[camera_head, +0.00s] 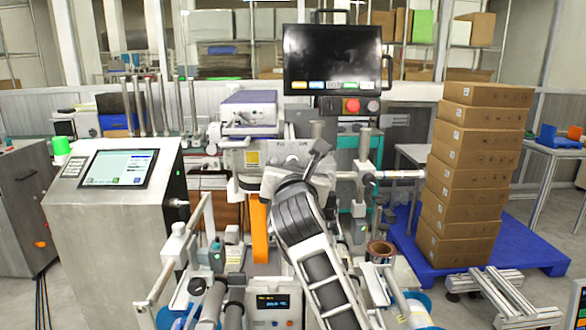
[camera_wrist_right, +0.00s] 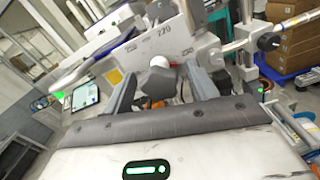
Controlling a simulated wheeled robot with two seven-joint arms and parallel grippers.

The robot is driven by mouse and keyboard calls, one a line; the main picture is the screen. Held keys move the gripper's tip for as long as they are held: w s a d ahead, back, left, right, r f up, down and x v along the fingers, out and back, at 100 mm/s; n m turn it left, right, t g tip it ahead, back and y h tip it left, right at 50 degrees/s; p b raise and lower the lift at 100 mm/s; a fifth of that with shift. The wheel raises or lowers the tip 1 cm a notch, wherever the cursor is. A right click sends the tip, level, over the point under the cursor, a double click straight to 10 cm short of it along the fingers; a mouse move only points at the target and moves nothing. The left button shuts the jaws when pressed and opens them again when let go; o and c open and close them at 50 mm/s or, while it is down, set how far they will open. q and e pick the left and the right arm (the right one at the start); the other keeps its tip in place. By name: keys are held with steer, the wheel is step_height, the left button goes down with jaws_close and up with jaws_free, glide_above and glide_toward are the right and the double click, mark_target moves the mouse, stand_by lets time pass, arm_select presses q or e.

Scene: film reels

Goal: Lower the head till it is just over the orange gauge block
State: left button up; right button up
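The machine head (camera_head: 250,112), a pale box with a purple band, sits on a white carriage at the centre of the head view. An orange upright piece (camera_head: 259,234) shows below it; I cannot tell whether this is the gauge block. My right gripper (camera_head: 292,165) reaches up to the front of the carriage. In the right wrist view its two grey fingers (camera_wrist_right: 163,88) stand apart, with a pale round knob (camera_wrist_right: 161,74) between them and gaps on both sides. A little orange shows behind them. The space under the head is partly hidden by my arm. My left gripper is out of view.
A console with a screen (camera_head: 119,168) stands at left. A black monitor (camera_head: 332,60) hangs behind the head. Stacked cartons (camera_head: 468,175) stand on a blue pallet (camera_head: 515,249) at right. Metal posts and rollers crowd the space around my right arm.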

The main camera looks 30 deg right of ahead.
steer(key=c, duration=0.9)
steer(key=shift+o, duration=0.2)
